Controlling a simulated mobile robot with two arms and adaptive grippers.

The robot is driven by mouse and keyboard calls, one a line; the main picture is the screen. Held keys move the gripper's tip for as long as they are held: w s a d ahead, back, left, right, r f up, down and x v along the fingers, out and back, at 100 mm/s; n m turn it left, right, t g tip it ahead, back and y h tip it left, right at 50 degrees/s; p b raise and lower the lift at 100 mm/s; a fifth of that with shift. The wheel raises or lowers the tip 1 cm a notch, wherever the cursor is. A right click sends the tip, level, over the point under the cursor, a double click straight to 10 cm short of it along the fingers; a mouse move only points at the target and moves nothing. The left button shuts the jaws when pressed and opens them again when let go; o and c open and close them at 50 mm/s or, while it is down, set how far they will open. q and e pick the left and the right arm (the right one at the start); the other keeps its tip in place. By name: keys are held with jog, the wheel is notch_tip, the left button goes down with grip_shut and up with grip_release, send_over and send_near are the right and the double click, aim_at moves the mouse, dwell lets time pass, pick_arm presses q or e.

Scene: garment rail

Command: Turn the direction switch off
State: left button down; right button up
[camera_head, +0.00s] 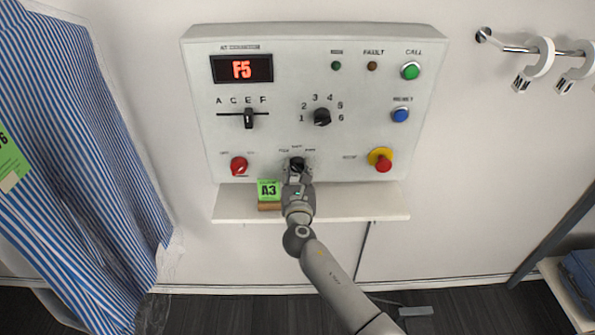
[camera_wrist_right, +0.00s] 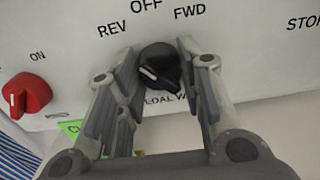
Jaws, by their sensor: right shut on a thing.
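The direction switch (camera_head: 297,163) is a black rotary knob low in the middle of the white control panel. The right wrist view shows the knob (camera_wrist_right: 160,68) below the labels REV, OFF and FWD. Its ridge looks slanted, with a pale mark; which label it points to is not clear. My right gripper (camera_head: 297,172) comes up from below, and its two fingers (camera_wrist_right: 165,75) stand on either side of the knob, shut on it. My left gripper is not in view.
A red switch (camera_head: 239,166) is left of the knob and a red stop button (camera_head: 381,160) right. A striped garment (camera_head: 75,150) hangs at left; a rail (camera_head: 520,49) is at upper right.

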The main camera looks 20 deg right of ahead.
jog(key=shift+f+m, duration=0.1)
jog(key=shift+m, duration=0.2)
jog(key=m+b, duration=0.2)
jog(key=shift+m, duration=0.3)
jog(key=shift+m+b, duration=1.2)
jog(key=shift+m, duration=1.1)
jog(key=o, duration=1)
jog(key=shift+o, duration=0.2)
jog(key=shift+s, duration=0.1)
